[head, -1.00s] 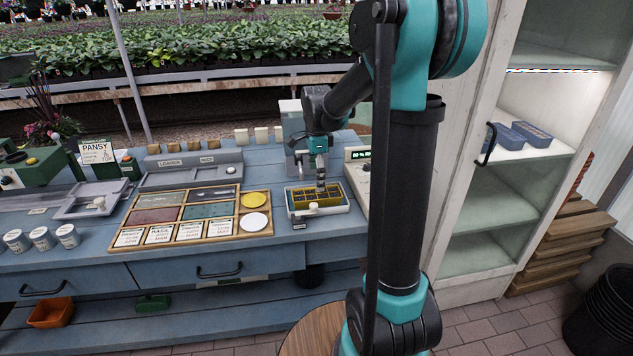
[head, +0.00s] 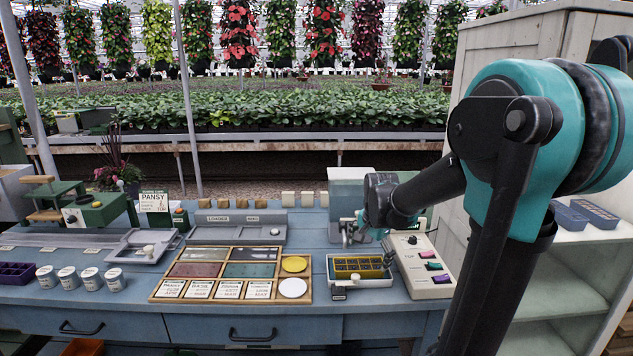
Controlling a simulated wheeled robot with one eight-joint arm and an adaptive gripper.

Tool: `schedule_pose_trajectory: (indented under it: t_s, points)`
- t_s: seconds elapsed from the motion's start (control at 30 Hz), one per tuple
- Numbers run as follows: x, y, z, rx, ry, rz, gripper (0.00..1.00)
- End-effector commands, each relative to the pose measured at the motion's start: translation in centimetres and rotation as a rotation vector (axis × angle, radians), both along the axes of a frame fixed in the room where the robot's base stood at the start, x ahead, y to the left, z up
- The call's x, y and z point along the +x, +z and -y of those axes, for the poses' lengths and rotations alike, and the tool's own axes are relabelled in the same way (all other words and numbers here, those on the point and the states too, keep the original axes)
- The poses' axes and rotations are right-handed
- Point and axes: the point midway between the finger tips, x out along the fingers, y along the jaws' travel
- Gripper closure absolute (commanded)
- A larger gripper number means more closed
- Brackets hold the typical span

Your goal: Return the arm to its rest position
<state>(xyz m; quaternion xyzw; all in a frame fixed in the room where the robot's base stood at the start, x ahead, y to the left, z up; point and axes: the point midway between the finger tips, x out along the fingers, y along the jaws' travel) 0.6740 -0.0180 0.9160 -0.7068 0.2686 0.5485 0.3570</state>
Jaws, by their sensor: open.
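My black and teal arm rises on the right of the head view and reaches left over the blue workbench (head: 200,318). My gripper (head: 347,238) is small at the end of the arm, open, with nothing seen in it. It appears above or just behind the white tray (head: 362,284) that holds a yellow and dark celled insert (head: 357,267). I cannot tell its exact height above the bench. The elbow is bent close to the tall pale cabinet.
A wooden sorting tray (head: 205,302) with cards and discs lies left of the white tray. A control box (head: 420,266) with coloured switches stands to its right. The open cabinet (head: 560,268) with blue boxes is at right. White pots (head: 88,279) stand at left.

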Motion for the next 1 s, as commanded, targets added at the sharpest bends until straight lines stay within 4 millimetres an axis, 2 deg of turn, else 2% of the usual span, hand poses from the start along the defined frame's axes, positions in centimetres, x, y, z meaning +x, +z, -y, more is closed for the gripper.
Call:
schedule_pose_trajectory:
  t_s: [0.03,0.2,0.57,0.9,1.0]
  points:
    - [-0.9,-0.2,0.3,-0.028,0.099,0.045,0.00]
    - [-2.9,-0.7,1.2,-0.149,0.410,0.178,0.00]
    - [-5.9,-1.4,2.2,-0.395,0.820,0.339,0.00]
    - [-15.3,-6.9,2.2,-0.324,0.868,0.174,0.00]
    - [-17.3,-8.1,2.2,-0.305,0.874,0.135,0.00]
